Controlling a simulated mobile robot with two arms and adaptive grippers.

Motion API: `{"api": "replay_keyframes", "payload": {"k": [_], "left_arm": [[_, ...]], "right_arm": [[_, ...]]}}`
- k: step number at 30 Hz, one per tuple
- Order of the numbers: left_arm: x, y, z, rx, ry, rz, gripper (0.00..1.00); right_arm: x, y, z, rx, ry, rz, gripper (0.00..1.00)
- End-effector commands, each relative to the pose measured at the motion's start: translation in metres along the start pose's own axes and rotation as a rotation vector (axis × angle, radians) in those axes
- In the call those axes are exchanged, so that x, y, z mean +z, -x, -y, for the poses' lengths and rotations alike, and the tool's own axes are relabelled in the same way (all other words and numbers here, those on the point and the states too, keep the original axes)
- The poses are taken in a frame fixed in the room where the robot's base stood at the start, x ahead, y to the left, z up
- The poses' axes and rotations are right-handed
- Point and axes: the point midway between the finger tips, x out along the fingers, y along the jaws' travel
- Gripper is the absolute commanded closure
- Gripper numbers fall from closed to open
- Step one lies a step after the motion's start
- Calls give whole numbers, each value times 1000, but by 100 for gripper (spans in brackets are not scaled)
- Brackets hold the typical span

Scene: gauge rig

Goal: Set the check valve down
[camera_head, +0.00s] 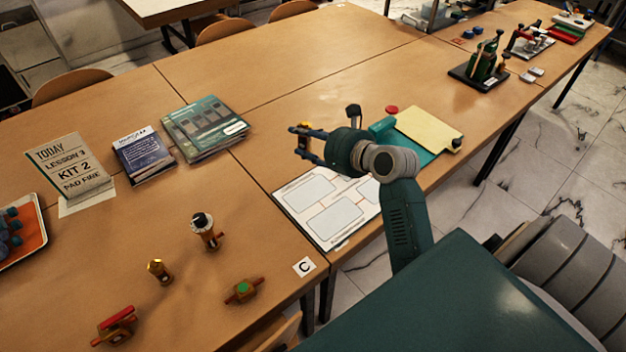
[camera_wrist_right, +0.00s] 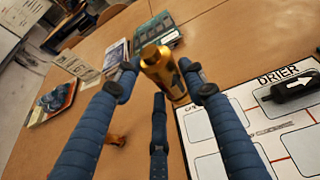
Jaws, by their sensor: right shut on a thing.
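The brass check valve (camera_wrist_right: 162,72) is gripped between the blue fingers of my right gripper (camera_wrist_right: 160,84) in the right wrist view. It has a dark mark on its side. In the head view my right gripper (camera_head: 308,143) is above the table, near the far left edge of a white diagram board (camera_head: 336,242). The valve shows there only as a small brass bit (camera_head: 304,126) by the fingers. The board also shows in the right wrist view (camera_wrist_right: 232,172), with outlined boxes and a black drier (camera_wrist_right: 292,88) lying at the label "DRIER". My left gripper is out of view.
Brass fittings stand or lie at the front left: a black-topped one (camera_head: 207,232), a plain one (camera_head: 158,271), a green-marked one (camera_head: 243,290) and a red-handled one (camera_head: 115,326). Bare tabletop lies left of the board.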

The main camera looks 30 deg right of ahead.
Motion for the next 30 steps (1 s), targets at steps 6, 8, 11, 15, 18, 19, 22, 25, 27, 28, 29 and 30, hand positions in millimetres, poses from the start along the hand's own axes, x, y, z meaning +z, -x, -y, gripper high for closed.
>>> {"api": "replay_keyframes", "payload": {"k": [6,8,11,15,18,19,22,25,27,28,29,30], "left_arm": [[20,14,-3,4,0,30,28],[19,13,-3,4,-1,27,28],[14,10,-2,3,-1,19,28],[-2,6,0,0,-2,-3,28],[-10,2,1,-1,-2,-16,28],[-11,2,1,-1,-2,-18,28],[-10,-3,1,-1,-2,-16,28],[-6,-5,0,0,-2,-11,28],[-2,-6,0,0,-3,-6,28],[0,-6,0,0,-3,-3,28],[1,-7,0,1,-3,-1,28],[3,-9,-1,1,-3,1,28]], "right_arm": [[-4,-15,23,-106,-23,-6,89],[-15,-20,24,-109,-23,-8,89],[-41,-29,25,-109,-22,-12,89],[-77,-44,26,-109,-20,-12,89],[-101,-54,26,-108,-19,-10,89],[-108,-56,27,-110,-19,-10,89],[-126,-64,28,-109,-18,-8,89],[-137,-69,28,-110,-18,-5,89],[-141,-71,28,-109,-20,-4,89],[-142,-72,27,-108,-20,-4,89],[-145,-73,27,-108,-20,-4,89],[-150,-74,28,-109,-20,-6,89]]}}
